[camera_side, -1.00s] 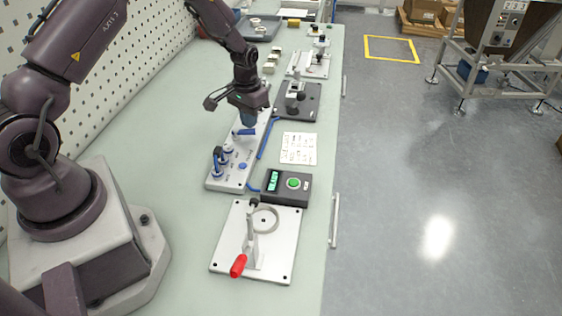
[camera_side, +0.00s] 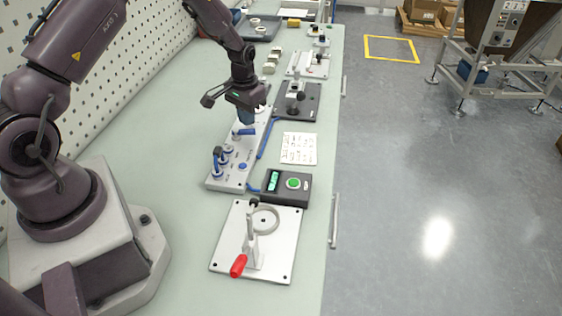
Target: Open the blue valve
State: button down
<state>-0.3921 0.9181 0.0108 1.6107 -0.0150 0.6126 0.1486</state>
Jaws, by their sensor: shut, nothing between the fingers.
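The blue valve (camera_side: 244,132) is a small lever on the far part of a light grey panel (camera_side: 226,180). Its blue handle lies roughly sideways across the panel. My gripper (camera_side: 246,119) is pointed down just above and behind the blue handle, shut and empty. A narrow gap seems to separate its fingertips from the handle, but I cannot be sure of their exact distance. The valve's body is partly hidden by the gripper.
Several blue fittings, one with a dark top (camera_side: 217,153), stand on the panel's near part. A control box with a green button (camera_side: 293,183) and a red-handled clamp (camera_side: 239,265) on a plate are nearer. A dark fixture (camera_side: 297,104) stands right of my gripper.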

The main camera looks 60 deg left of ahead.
jog(key=shift+a, duration=0.1)
jog(key=shift+s+a, duration=0.15)
jog(key=shift+a, duration=0.2)
jog(key=shift+s+a, duration=0.25)
dwell(0.3)
jog(key=shift+s+a, duration=0.2)
jog(key=shift+a, duration=0.05)
jog(key=shift+d, duration=0.1)
dwell(0.4)
jog(key=shift+s+d, duration=0.2)
jog(key=shift+d, duration=1.4)
jog(key=shift+s+d, duration=0.15)
jog(key=shift+d, duration=1.4)
notch_tip(320, 180, up, 7)
